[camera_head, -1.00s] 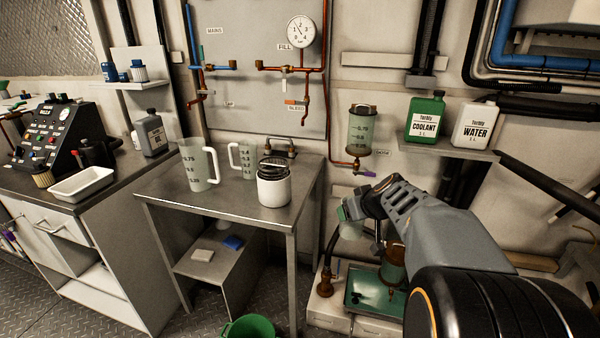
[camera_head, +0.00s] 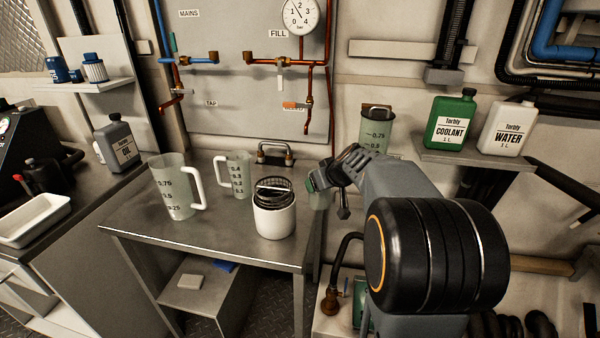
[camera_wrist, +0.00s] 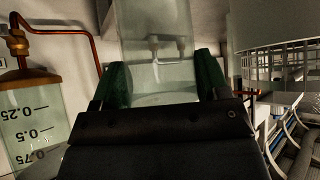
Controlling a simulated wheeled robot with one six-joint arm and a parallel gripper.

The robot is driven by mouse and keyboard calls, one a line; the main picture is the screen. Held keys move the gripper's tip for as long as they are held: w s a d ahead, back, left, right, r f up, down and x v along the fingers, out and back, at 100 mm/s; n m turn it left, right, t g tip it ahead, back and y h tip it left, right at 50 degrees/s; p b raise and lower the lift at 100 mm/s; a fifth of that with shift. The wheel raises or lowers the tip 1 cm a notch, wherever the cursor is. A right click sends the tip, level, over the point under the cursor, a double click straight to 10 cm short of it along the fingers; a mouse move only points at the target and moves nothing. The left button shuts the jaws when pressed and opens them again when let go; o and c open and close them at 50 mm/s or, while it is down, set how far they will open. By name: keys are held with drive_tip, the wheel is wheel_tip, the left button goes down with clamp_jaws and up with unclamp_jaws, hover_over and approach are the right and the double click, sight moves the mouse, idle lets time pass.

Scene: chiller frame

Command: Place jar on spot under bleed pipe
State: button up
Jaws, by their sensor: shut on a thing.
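My gripper (camera_head: 318,184) is shut on a clear, pale-green jar (camera_wrist: 155,40), which sits between the green finger pads in the wrist view. In the head view the gripper and the partly hidden jar are at the right edge of the metal table (camera_head: 225,243). The copper bleed pipe (camera_head: 309,116), with an orange tag, comes down the wall panel above the table's back right. No marked spot is clear beneath it.
A white canister with a black basket (camera_head: 274,221) stands on the table close left of my gripper. Two measuring jugs (camera_head: 177,190) (camera_head: 236,176) stand farther left. A tap (camera_head: 275,155) is at the back edge. A graduated cylinder (camera_head: 376,130) hangs on the wall behind my arm.

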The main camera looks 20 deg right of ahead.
drive_tip(key=shift+w+a+f+p, duration=0.2)
drive_tip(key=shift+w+f+p, duration=0.3)
drive_tip(key=shift+w, duration=1.45)
drive_tip(key=shift+w+a+f+p, duration=0.25)
drive_tip(key=shift+w+f, duration=0.45)
drive_tip(key=shift+w, duration=1.2)
drive_tip(key=shift+w+a+f+p, duration=0.2)
drive_tip(key=shift+w+f+p, duration=0.3)
drive_tip(key=shift+w, duration=1.45)
drive_tip(key=shift+f+b, duration=0.2)
drive_tip(key=shift+b, duration=0.1)
drive_tip(key=o, duration=0.9)
drive_tip(key=shift+r, duration=0.15)
drive_tip(key=shift+s+r, duration=0.15)
drive_tip(key=v, duration=1.1)
drive_tip(key=shift+s+r, duration=0.2)
